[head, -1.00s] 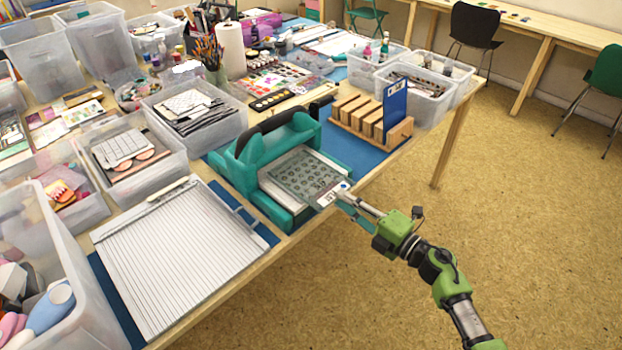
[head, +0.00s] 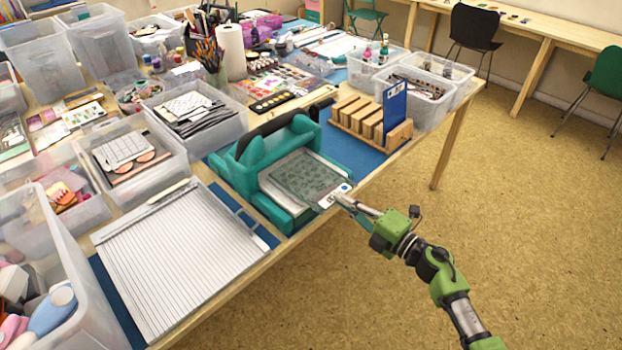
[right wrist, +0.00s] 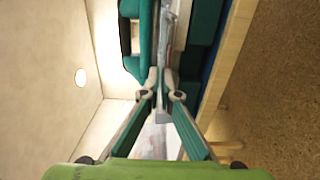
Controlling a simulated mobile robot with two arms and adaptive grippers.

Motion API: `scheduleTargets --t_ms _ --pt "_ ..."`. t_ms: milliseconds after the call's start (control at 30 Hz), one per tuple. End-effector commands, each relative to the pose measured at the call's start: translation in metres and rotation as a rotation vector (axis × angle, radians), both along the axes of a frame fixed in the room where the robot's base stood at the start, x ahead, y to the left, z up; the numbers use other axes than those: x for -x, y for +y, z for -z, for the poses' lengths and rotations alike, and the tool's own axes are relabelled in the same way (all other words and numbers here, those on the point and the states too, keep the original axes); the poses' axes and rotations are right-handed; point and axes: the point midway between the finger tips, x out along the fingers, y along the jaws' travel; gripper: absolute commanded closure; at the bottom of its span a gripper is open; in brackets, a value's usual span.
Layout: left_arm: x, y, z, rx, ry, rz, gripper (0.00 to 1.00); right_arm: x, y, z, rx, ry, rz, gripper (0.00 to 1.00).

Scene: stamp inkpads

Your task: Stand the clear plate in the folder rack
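The clear plate (head: 300,175), with a grey pattern and a white label at its near right end, lies over the pale bed of the teal press (head: 240,170). My right gripper (head: 343,197) is at the labelled end. In the right wrist view its fingertips (right wrist: 162,82) close in on the thin edge of the plate (right wrist: 167,45), seen edge-on. The wooden folder rack (head: 372,126) stands behind and right of the press, with upright wooden blocks and a blue upright panel (head: 394,104) at its right end. My left gripper is out of view.
A white ribbed scoring board (head: 165,255) lies left of the press. Clear bins (head: 440,85) stand behind the rack, and more bins line the left side. Blue mat (head: 350,155) is bare between press and rack. The table edge runs just below the press.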

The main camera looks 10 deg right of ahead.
Motion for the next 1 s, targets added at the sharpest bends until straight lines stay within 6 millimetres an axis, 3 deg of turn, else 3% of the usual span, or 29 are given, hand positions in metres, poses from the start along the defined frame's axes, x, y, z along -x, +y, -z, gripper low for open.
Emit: scheduleTargets --t_ms 167,567,1000 --pt "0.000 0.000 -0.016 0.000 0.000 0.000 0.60 0.005 -0.004 -0.016 0.002 -0.001 0.000 1.00" --pt "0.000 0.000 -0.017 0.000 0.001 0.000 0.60 0.007 -0.005 -0.018 -0.001 -0.001 0.000 1.00" --pt "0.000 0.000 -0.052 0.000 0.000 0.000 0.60 0.023 -0.018 -0.052 -0.001 -0.001 0.000 1.00"
